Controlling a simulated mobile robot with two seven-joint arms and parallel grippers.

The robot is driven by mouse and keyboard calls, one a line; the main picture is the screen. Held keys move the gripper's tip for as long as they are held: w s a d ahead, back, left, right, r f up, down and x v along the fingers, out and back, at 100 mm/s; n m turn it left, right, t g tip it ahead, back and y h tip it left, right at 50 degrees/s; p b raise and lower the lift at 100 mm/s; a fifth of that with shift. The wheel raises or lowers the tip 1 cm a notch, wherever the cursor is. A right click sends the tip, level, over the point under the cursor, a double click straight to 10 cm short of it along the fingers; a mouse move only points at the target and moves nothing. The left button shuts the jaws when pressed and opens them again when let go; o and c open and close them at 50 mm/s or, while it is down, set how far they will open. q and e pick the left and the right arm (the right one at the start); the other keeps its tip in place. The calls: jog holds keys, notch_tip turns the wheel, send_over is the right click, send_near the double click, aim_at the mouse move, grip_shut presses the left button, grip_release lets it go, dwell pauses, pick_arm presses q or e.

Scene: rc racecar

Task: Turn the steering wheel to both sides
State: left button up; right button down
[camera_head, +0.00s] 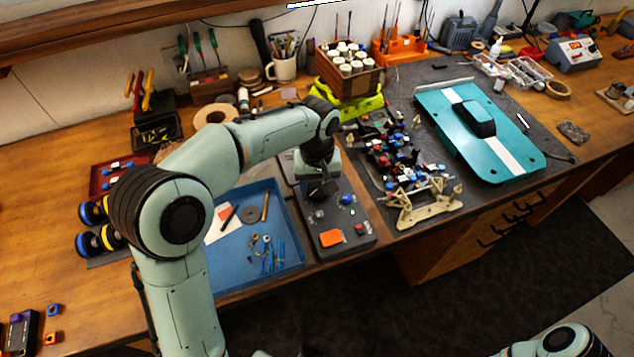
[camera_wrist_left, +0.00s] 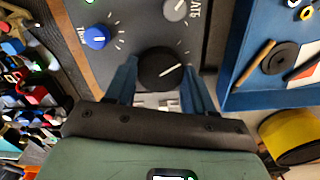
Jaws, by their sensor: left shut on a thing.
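A dark control panel (camera_head: 345,226) lies on the bench with a blue knob, a grey knob, an orange patch and small buttons. My left gripper (camera_head: 319,188) is down over its far part. In the left wrist view my left gripper (camera_wrist_left: 165,80) has its two blue fingers on either side of a large black knob (camera_wrist_left: 160,66) with a white pointer line, shut on it. The blue knob (camera_wrist_left: 96,37) and a grey knob (camera_wrist_left: 176,8) sit beyond it. The teal racecar body shell (camera_head: 482,128) lies to the right, apart from the chassis (camera_head: 395,150). My right gripper is out of view.
A blue tray (camera_head: 292,262) with small tools and parts sits just left of the panel. Beige shock-tower parts (camera_head: 428,208) stand close on its right. A wooden box of jars (camera_head: 348,68) is behind. The bench's front edge is near the panel.

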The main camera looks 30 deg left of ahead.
aim_at(317, 189)
pick_arm(q)
jog(key=shift+n, duration=1.3)
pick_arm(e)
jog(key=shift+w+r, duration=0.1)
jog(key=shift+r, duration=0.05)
pick_arm(q)
jog(key=shift+n, duration=0.3)
jog(key=o, duration=1)
jog(key=shift+o, duration=0.2)
jog(key=shift+r, duration=0.1)
notch_tip(317, 189, up, 13)
jog(key=p, duration=0.2)
jog(key=shift+r+p, duration=0.15)
jog(key=shift+p, duration=0.15)
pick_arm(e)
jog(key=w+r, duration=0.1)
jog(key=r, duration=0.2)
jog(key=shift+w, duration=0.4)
